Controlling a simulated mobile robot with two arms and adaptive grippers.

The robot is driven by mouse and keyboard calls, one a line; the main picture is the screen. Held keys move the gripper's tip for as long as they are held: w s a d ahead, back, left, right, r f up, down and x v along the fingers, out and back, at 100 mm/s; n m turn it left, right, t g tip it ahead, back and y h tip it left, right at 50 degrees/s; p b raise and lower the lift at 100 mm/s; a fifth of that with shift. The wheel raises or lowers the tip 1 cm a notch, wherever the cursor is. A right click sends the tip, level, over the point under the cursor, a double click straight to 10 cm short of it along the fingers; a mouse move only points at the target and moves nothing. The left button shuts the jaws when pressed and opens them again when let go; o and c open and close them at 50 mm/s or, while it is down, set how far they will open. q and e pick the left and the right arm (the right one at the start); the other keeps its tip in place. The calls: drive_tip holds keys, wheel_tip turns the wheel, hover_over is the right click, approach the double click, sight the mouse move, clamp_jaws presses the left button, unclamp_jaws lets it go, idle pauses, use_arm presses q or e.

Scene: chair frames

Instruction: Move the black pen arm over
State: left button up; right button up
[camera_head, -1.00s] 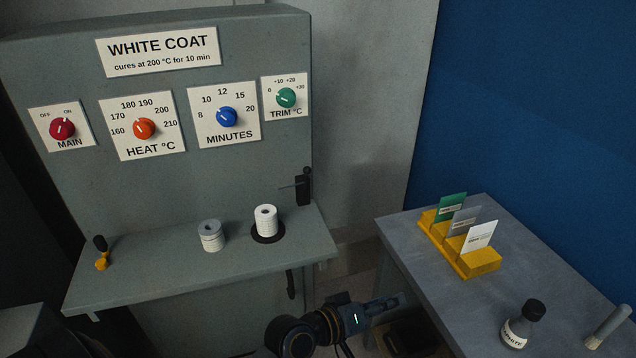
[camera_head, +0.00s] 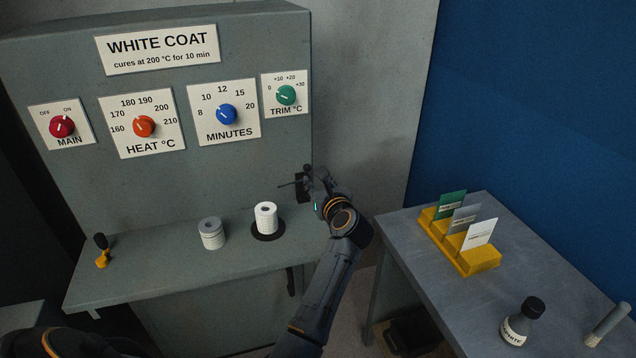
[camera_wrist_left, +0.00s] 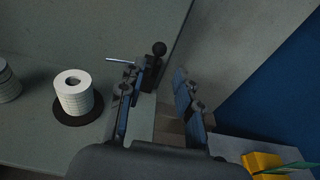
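The black pen arm (camera_head: 303,188) is mounted at the right edge of the grey cabinet, above the shelf. In the left wrist view it is a black block with a ball knob (camera_wrist_left: 159,48) and a thin silver rod (camera_wrist_left: 119,61) pointing left. My left gripper (camera_head: 313,178) is right beside it in the head view and partly covers it. In the left wrist view my left gripper (camera_wrist_left: 160,98) is open and empty, its fingers apart just on the near side of the pen arm. Contact cannot be told. My right gripper is not in view.
A white roll (camera_head: 266,217) stands on a black disc, with another white roll (camera_head: 211,234) to its left. A yellow-and-black stamp (camera_head: 102,252) is on the shelf (camera_head: 160,275). A side table (camera_head: 420,275) holds a yellow card rack (camera_head: 478,261) and a bottle (camera_head: 518,326).

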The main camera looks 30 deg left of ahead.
sight(309, 170)
use_arm(q)
drive_tip(key=b+x, duration=0.3)
drive_tip(key=x, duration=0.5)
drive_tip(key=shift+b, duration=0.35)
drive_tip(key=shift+c, duration=1.3)
drive_tip(key=c, duration=0.4)
